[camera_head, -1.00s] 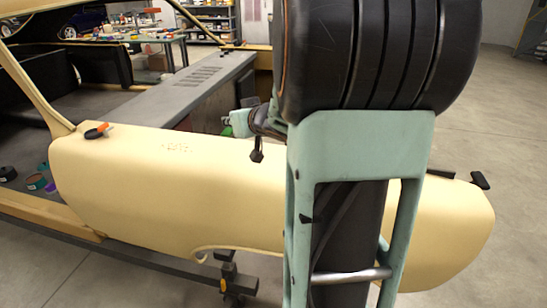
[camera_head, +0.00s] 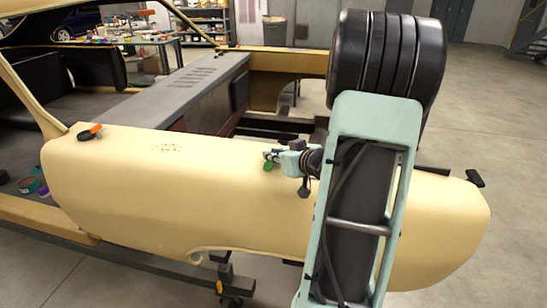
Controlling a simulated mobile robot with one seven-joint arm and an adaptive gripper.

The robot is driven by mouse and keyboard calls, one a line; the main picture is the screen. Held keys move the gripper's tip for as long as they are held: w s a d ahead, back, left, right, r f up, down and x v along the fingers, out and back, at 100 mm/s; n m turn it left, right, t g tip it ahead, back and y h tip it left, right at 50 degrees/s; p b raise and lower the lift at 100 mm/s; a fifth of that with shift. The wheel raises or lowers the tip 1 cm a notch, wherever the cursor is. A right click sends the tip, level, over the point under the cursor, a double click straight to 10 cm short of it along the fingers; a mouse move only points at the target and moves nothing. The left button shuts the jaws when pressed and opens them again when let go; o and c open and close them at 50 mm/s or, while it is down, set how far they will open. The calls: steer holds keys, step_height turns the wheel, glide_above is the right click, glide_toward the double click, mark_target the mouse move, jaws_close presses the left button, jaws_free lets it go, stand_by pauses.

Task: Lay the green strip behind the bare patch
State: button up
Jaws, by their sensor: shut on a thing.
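My gripper (camera_head: 271,157) is above the top of the cream body panel, at the middle of the view, its fingers pointing left. It is shut on a small green piece (camera_head: 268,167), which shows just under the fingertips. I take this to be the green strip; its full shape is hidden or too small to tell. The bare patch (camera_head: 167,148) is a small rough, speckled mark on the panel's upper surface, to the left of my gripper and clearly apart from it.
The long curved cream panel (camera_head: 130,195) fills the foreground. An orange-and-black tool (camera_head: 90,132) lies at its upper left. Several tape rolls (camera_head: 35,186) lie on the dark surface at far left. A grey slotted box (camera_head: 185,88) runs behind the panel. My arm covers the panel's right part.

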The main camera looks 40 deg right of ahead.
steer(key=shift+f, duration=0.25)
steer(key=shift+o, duration=1.4)
steer(key=shift+f, duration=0.1)
steer(key=o, duration=0.5)
steer(key=shift+c, duration=0.2)
steer(key=shift+r, duration=0.25)
steer(key=v, duration=1.2)
steer(key=shift+f+p, duration=0.1)
steer(key=shift+p, duration=0.3)
